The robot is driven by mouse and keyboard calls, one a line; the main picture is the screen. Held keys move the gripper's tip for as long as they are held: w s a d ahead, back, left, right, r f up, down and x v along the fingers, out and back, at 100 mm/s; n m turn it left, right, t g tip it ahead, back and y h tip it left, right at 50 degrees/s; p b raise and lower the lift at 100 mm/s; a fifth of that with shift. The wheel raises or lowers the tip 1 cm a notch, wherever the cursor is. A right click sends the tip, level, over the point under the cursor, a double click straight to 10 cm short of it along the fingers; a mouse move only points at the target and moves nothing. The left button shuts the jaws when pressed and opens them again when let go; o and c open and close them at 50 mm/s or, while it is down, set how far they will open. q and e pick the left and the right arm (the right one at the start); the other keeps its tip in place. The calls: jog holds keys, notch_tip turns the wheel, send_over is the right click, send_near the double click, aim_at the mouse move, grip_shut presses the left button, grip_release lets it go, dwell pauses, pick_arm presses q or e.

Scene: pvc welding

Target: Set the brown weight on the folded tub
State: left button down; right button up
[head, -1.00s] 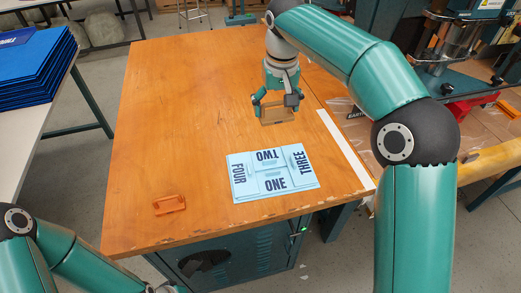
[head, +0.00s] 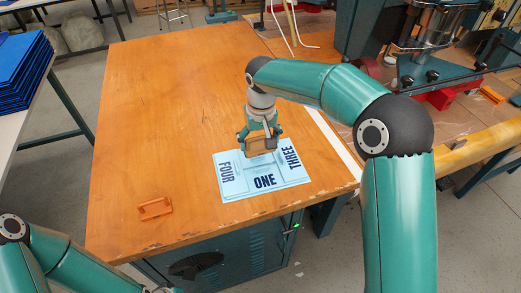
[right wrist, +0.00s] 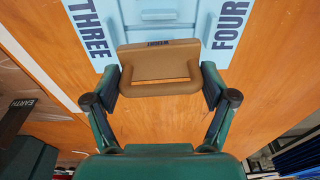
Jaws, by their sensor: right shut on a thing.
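The brown weight (head: 262,147) is a slotted block held by my right gripper (head: 260,138). In the right wrist view the weight (right wrist: 160,62) sits between both fingers and carries a small dark label. The folded tub (head: 264,169) is a flat light blue sheet with flaps marked ONE, THREE and FOUR in view. The weight and gripper hide the flap at its far edge. In the right wrist view the tub (right wrist: 160,14) is just beyond the weight. I cannot tell whether the weight touches it.
An orange tray-like piece (head: 154,209) lies on the wooden table (head: 150,110), left of the tub. Blue folded sheets (head: 22,85) are stacked on a side table at the left. A white strip (head: 330,138) runs along the table's right side. The table's left half is mostly clear.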

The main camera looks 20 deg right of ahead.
aim_at(259, 148)
jog(key=shift+f, duration=2)
jog(key=shift+f+b, duration=0.45)
jog(key=shift+f, duration=0.05)
jog(key=o, duration=1.4)
jog(key=shift+c, duration=0.2)
